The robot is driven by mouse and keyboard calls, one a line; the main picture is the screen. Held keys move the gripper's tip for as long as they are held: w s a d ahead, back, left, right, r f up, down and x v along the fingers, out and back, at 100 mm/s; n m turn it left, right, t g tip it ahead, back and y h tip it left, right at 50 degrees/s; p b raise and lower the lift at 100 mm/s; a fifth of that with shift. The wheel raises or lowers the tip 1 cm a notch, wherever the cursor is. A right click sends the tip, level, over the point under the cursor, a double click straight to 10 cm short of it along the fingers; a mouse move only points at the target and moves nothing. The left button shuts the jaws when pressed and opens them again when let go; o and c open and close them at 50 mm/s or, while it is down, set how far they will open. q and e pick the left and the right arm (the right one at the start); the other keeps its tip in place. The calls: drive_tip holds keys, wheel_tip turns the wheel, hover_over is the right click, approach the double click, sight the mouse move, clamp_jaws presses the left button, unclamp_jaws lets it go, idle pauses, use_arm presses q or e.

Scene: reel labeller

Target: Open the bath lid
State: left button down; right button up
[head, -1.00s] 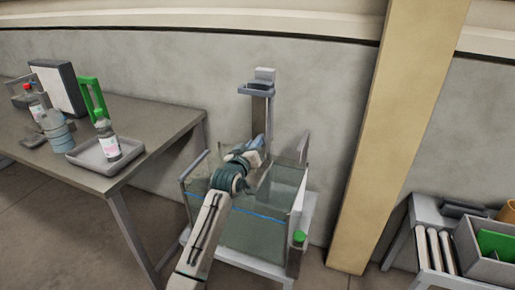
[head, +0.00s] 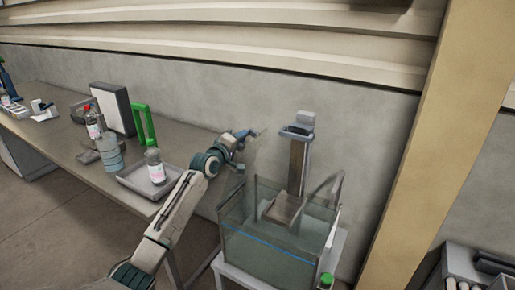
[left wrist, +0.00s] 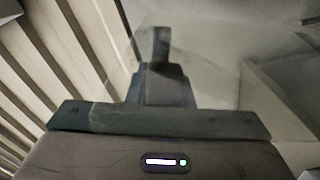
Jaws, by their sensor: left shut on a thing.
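The bath is a clear glass tank (head: 265,250) with a blue line around it, on a pale stand right of the table. My left gripper (head: 256,133) is above the bath's back left side, by the wall. It is shut on the bath lid (head: 251,160), a see-through panel that appears raised steeply at the bath's left side. In the left wrist view the closed fingers (left wrist: 161,45) point away, with the clear panel around them. The exact grip point is hard to make out. The bath's top looks uncovered. My right gripper is not in view.
A grey post (head: 298,165) with a bracket rises at the back of the bath, and a green-capped part (head: 326,280) is at its front right corner. The table (head: 65,150) holds a tray (head: 133,184), bottles and a green frame (head: 144,125). A tan pillar (head: 410,150) stands right.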

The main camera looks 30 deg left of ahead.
use_arm(q)
drive_tip(key=a+n+b, duration=0.3)
drive_tip(key=a, duration=0.7)
drive_tip(key=shift+w+r+n, duration=0.2)
drive_tip(key=shift+r+n, duration=0.1)
drive_tip(key=shift+r, duration=0.15)
drive_tip(key=c, duration=1.3)
unclamp_jaws()
drive_tip(key=shift+f, duration=0.1)
drive_tip(key=s, duration=1)
drive_tip(key=shift+s+a+b, duration=0.1)
drive_tip(key=shift+s+b, duration=0.25)
drive_tip(key=shift+s, duration=0.05)
